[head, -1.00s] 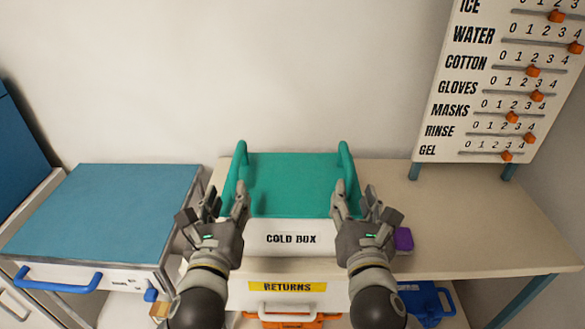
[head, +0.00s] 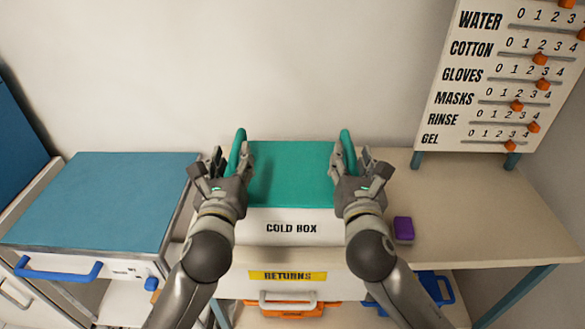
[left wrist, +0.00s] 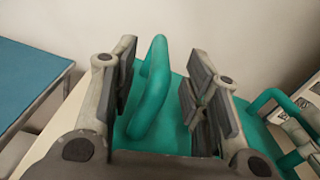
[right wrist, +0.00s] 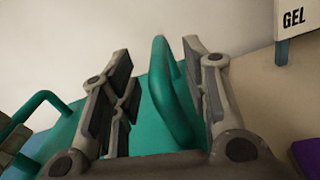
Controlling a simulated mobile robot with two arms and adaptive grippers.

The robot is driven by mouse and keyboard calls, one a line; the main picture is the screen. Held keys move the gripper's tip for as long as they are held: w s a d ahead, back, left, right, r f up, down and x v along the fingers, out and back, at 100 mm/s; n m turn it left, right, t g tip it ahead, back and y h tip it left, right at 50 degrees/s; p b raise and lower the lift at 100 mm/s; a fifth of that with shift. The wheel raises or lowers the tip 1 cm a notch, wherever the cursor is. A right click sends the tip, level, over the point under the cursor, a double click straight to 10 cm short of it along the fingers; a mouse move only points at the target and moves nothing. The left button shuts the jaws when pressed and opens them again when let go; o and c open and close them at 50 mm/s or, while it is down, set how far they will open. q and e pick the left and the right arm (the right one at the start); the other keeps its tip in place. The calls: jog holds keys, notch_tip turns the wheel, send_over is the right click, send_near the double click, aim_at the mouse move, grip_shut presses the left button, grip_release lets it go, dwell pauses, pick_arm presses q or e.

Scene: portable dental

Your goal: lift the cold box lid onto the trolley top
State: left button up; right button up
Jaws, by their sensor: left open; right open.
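The cold box (head: 290,229) is white with a black label and stands on the beige counter. Its teal lid (head: 290,172) lies on top and has a raised teal handle at each side. My left gripper (head: 228,167) is open at the left handle (left wrist: 152,92); in the left wrist view the handle stands between the fingers. My right gripper (head: 350,165) is open at the right handle (right wrist: 172,95), which stands between its fingers in the right wrist view. The trolley (head: 100,205), with a flat blue top, is left of the counter, and its top is bare.
A purple block (head: 404,229) lies on the counter (head: 480,215) right of the box. A board with sliders (head: 490,85) stands at the back right. A drawer labelled RETURNS (head: 288,276) is under the box. A blue handle (head: 58,270) sticks out from the trolley's front.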

aim_at(349, 144)
pick_arm(q)
jog(key=shift+w, duration=2.15)
pick_arm(e)
jog(key=shift+w, duration=2.15)
pick_arm(q)
grip_shut()
pick_arm(e)
grip_shut()
